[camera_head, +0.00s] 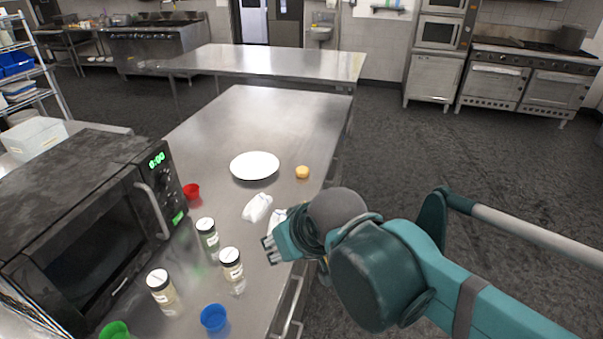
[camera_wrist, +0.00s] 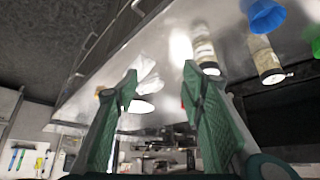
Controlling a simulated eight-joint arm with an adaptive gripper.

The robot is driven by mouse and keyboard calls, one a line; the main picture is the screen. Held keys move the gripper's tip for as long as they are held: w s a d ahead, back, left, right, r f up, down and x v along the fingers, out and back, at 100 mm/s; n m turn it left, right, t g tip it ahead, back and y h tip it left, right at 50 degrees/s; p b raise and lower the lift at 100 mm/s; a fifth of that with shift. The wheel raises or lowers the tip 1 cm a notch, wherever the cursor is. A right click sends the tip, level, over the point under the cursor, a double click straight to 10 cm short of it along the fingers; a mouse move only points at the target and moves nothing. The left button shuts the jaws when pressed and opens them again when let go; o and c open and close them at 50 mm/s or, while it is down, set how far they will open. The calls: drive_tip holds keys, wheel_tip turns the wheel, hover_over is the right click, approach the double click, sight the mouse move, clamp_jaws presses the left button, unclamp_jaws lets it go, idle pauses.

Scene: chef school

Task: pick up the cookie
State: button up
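A small round yellow-tan thing, which looks like the cookie (camera_head: 302,172), lies on the steel counter (camera_head: 262,112), just right of the white plate (camera_head: 255,166). My gripper (camera_head: 271,248) is nearer the camera than the cookie, by the counter's right edge, clearly apart from it. In the wrist view my gripper (camera_wrist: 160,82) is open, with its two green fingers spread and nothing held between them. That view looks upside down.
A crumpled white thing (camera_head: 257,207) lies beside my gripper. Jars (camera_head: 207,236), a red cup (camera_head: 192,191), a blue cup (camera_head: 214,317) and a green cup (camera_head: 115,330) stand left of it. A microwave (camera_head: 90,225) fills the left. The far counter half is clear.

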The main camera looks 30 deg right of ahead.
idle(0.3)
drive_tip(key=o, duration=0.4)
drive_tip(key=shift+c, duration=0.2)
